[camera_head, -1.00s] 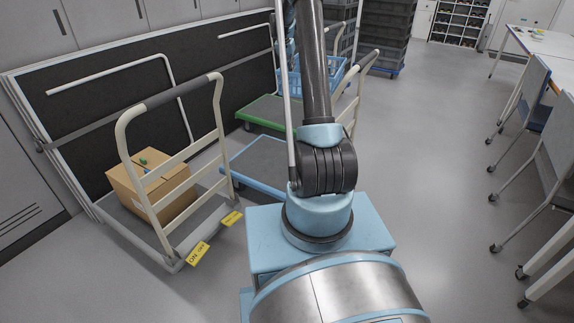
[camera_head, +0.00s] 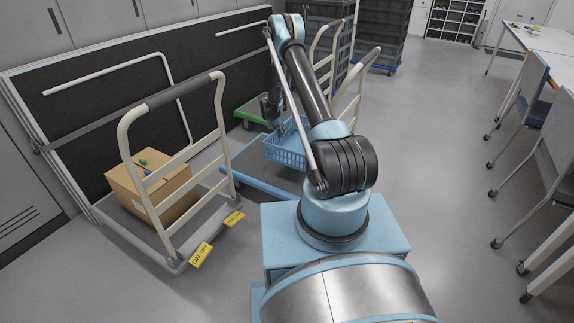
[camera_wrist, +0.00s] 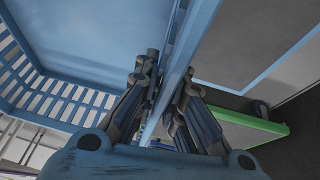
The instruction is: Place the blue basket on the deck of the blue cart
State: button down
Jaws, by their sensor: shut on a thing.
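The blue basket (camera_head: 286,149) is a slatted crate, in the head view over the deck of the blue cart (camera_head: 245,166). I cannot tell whether its bottom touches the deck. My gripper (camera_head: 274,112) is at the basket's far left side, partly hidden by my arm. In the wrist view, the fingers of my gripper (camera_wrist: 163,98) are shut on the rim of the basket (camera_wrist: 75,45), one on each side of the wall. The inside of the basket looks empty where it shows. Part of the cart's deck is hidden behind the basket and my arm.
A green cart (camera_head: 247,110) stands just behind the blue cart. A grey cart (camera_head: 215,212) with a cardboard box (camera_head: 170,190) stands to the left. Stacked dark crates (camera_head: 380,30) are at the back. Chairs and tables line the right, with open floor between.

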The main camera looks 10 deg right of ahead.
jog(key=shift+s+f, duration=0.2)
jog(key=shift+f, duration=0.4)
jog(key=shift+s+f, duration=0.2)
jog(key=shift+f, duration=0.35)
jog(key=shift+a+f, duration=0.1)
jog(key=shift+f, duration=4.9)
jog(key=c, duration=1.7)
grip_release()
